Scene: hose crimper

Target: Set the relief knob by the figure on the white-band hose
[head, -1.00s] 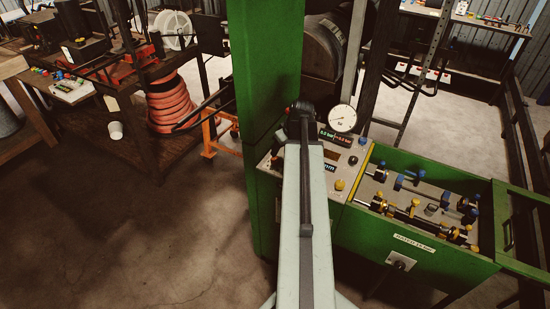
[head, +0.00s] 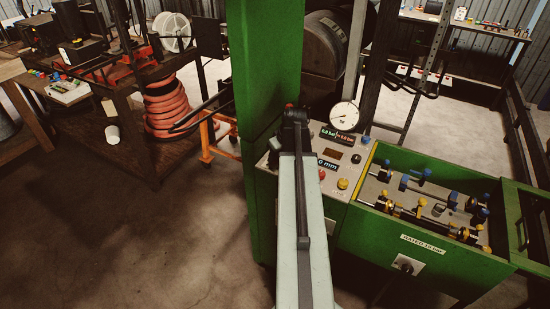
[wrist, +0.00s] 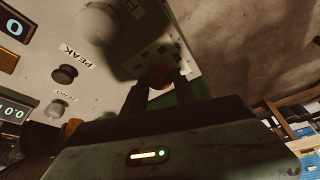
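My gripper (head: 294,116) is over the left edge of the green machine's control panel (head: 338,188). In the wrist view its two dark fingers (wrist: 160,84) stand apart, with a small orange-brown thing showing between or beyond them; I cannot tell whether they touch it. A further black knob (head: 404,267) is on the machine's front under a "RATED 15 bar" label (head: 422,244). I cannot tell which knob is the relief knob. No white-band hose can be made out.
A dial gauge (head: 344,116) and a lit display (head: 339,136) stand at the panel's back. A green trough (head: 372,228) with blue and yellow clamps is on the right. A green post (head: 264,70) rises left of the panel. The floor at left front is clear.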

